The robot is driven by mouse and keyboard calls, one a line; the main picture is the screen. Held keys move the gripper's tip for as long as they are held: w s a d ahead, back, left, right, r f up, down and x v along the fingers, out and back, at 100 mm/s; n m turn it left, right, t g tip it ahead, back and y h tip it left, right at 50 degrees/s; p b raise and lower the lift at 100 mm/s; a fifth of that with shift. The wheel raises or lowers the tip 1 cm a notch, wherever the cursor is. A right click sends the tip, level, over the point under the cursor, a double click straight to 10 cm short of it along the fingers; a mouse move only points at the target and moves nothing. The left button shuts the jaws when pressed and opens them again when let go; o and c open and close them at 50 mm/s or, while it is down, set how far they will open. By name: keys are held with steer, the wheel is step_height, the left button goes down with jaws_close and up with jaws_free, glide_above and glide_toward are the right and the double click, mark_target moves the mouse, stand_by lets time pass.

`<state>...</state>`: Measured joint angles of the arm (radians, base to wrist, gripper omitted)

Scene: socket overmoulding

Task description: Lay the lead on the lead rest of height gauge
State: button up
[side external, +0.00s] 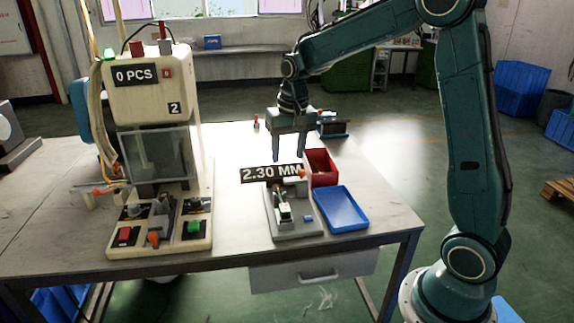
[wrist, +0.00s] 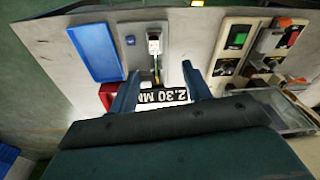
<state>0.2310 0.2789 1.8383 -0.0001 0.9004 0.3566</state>
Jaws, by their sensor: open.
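The height gauge (side external: 296,228) is a grey block on the table with a display reading 2.30 MM (side external: 271,173). A white and green socket part (side external: 284,211) stands in it; its white top (wrist: 154,45) shows in the wrist view. A thin dark and yellowish lead (wrist: 157,72) runs from the part towards my gripper; its far end and whether it touches the lead rest I cannot tell. My gripper (side external: 292,156) is open and empty above the back of the gauge. In the wrist view its fingers (wrist: 160,66) stand apart on both sides of the lead.
A red bin (side external: 321,168) and an empty blue tray (side external: 341,209) stand right of the gauge. The moulding press (side external: 150,90) stands left, with a red button (side external: 124,234) and a green button (side external: 193,227). Bare table lies between press and gauge.

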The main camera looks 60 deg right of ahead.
steer(key=s+a+r+n+t, duration=0.1)
steer(key=s+a+r+n, duration=0.1)
steer(key=s+a+r, duration=0.3)
steer(key=s+a+r+n+t, duration=0.1)
steer(key=s+r, duration=0.2)
steer(key=s, duration=0.4)
steer(key=s+a+n+t, duration=0.2)
steer(key=s+a+n, duration=0.1)
steer(key=s, duration=0.9)
steer(key=shift+s+a+f+n, duration=0.2)
steer(key=shift+s+a+n, duration=0.2)
steer(key=shift+a, duration=0.1)
